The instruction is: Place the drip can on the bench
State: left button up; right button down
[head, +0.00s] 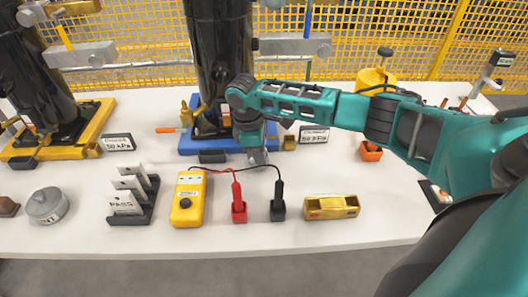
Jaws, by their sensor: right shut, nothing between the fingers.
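The bench (330,232) is a white table across the view. I cannot tell for certain which object is the drip can. A yellow can (372,79) stands at the back right, partly hidden behind my right arm. A small orange open container (371,151) sits on the bench just below that arm. My right gripper (258,158) points down at the front of the blue base of the middle compressor, shut and empty. My left gripper is not in view.
Black compressors stand on a yellow base (85,142) and a blue base (186,140). A yellow meter (188,200) has leads to red (239,209) and black (278,208) holders. A brass block (331,207), a card rack (145,203) and a grey tin (47,205) line the front.

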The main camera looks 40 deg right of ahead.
jog(key=a, duration=0.1)
jog(key=w+a, duration=0.1)
jog(key=a, duration=0.1)
jog(key=shift+w+f, duration=0.35)
jog(key=shift+w, duration=0.05)
jog(key=shift+w+a, duration=0.1)
jog(key=shift+a, duration=0.05)
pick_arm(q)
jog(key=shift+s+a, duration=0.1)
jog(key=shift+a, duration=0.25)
